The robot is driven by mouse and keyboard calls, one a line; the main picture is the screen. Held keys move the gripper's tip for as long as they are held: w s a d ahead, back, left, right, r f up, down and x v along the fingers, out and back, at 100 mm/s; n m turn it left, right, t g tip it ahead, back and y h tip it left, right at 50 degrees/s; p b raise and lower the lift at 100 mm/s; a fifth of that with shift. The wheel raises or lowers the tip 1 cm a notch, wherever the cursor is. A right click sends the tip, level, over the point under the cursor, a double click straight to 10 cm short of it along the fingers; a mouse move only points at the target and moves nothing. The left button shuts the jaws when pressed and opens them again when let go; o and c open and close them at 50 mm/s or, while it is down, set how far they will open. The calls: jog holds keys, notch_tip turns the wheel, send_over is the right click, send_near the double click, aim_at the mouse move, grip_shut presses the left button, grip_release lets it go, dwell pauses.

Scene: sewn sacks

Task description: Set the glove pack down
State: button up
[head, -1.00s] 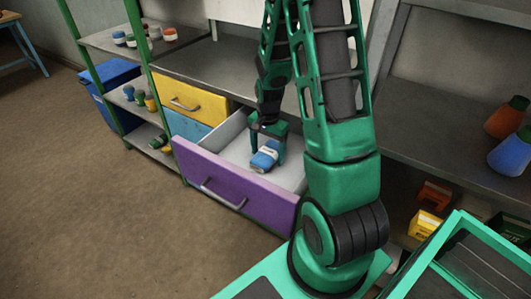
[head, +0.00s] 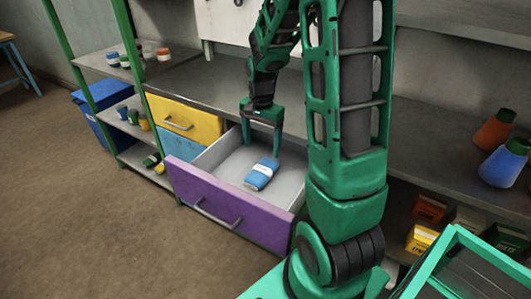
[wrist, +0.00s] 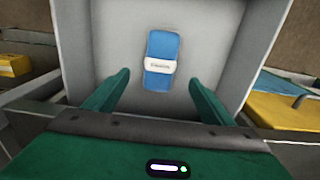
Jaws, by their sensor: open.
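The glove pack (head: 261,175) is a blue bundle with a white band. It lies flat on the floor of the open purple-fronted drawer (head: 228,206). In the wrist view the pack (wrist: 160,60) lies beyond my fingertips, apart from both fingers, with its band across the middle. My gripper (head: 261,149) is open and empty, pointing down over the drawer just above and behind the pack. In the wrist view my gripper (wrist: 160,84) shows its two green fingers spread wide. The drawer's grey floor (wrist: 210,55) is bare around the pack.
A yellow drawer (head: 184,119) and a blue drawer (head: 185,147) are beside the open one. A grey bench top (head: 215,90) runs behind. Shelves at left hold several jars. An orange flask (head: 494,130) and a blue flask (head: 504,163) stand at right.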

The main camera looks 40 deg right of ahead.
jog(key=s+a+r+n, duration=0.1)
jog(key=s+r+n, duration=0.2)
jog(key=s, duration=0.9)
jog(key=s+a+r+n, duration=0.2)
jog(key=s+r+n, duration=0.2)
jog(key=s+r, duration=0.3)
jog(key=s, duration=0.5)
jog(key=shift+a+r+n, duration=0.2)
jog(key=shift+r+n, duration=0.1)
jog(key=shift+r, duration=0.05)
jog(key=shift+w+f, duration=0.25)
jog(key=shift+w, duration=0.45)
